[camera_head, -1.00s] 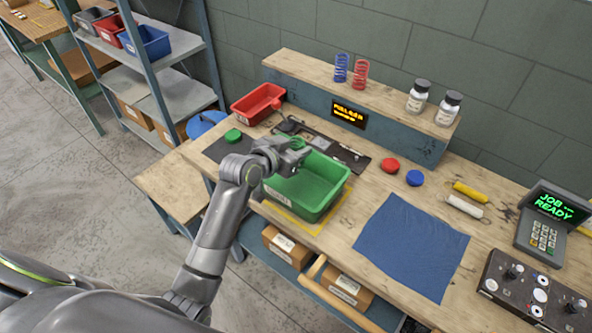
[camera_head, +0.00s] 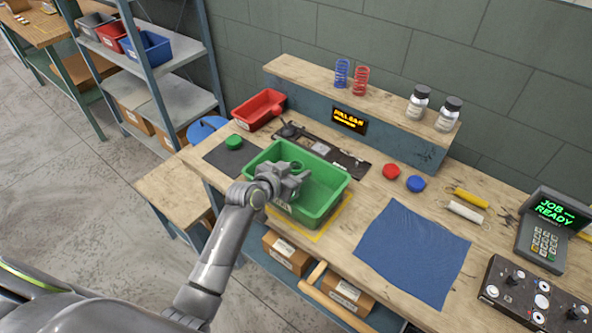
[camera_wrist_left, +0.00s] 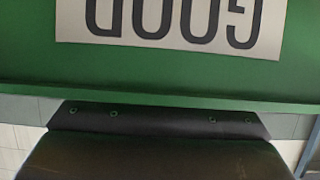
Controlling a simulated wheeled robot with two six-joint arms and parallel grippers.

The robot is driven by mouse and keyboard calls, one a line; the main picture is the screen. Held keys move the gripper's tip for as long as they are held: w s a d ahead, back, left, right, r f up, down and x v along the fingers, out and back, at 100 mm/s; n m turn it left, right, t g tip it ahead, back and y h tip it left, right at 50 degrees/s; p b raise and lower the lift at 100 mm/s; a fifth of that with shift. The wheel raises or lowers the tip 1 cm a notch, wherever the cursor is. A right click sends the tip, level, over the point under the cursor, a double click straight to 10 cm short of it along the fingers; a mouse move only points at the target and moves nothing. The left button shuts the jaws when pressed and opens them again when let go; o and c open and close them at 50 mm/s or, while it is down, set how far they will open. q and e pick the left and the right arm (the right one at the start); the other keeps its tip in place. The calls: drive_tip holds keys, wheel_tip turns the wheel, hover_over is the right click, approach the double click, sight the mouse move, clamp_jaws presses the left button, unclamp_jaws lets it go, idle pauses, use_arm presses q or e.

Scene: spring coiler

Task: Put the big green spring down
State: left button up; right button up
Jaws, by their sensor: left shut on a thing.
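My left gripper (camera_head: 296,178) is over the green bin (camera_head: 334,192), at its near left side. It is shut on the big green spring (camera_head: 296,166), of which only a small dark green part shows above the fingers. Whether the spring touches the bin floor cannot be told. The left wrist view shows the bin's green wall (camera_wrist_left: 160,82) with a white label (camera_wrist_left: 170,22) reading GOOD upside down, above a dark part of my gripper. The spring and fingertips cannot be made out there. My right gripper is not in view.
A blue spring (camera_head: 342,73) and a red spring (camera_head: 361,81) stand on the raised shelf. A blue cloth (camera_head: 412,250) lies flat.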

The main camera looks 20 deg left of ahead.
use_arm(q)
drive_tip(key=shift+f, duration=0.3)
drive_tip(key=o, duration=1.1)
drive_tip(key=shift+o, duration=0.2)
drive_tip(key=shift+r, duration=0.15)
drive_tip(key=shift+r, duration=0.3)
drive_tip(key=shift+r+p, duration=0.45)
drive_tip(key=shift+p, duration=0.15)
drive_tip(key=b+v, duration=0.2)
drive_tip(key=v, duration=1)
drive_tip(key=shift+f+b, duration=0.2)
drive_tip(key=shift+b, duration=0.2)
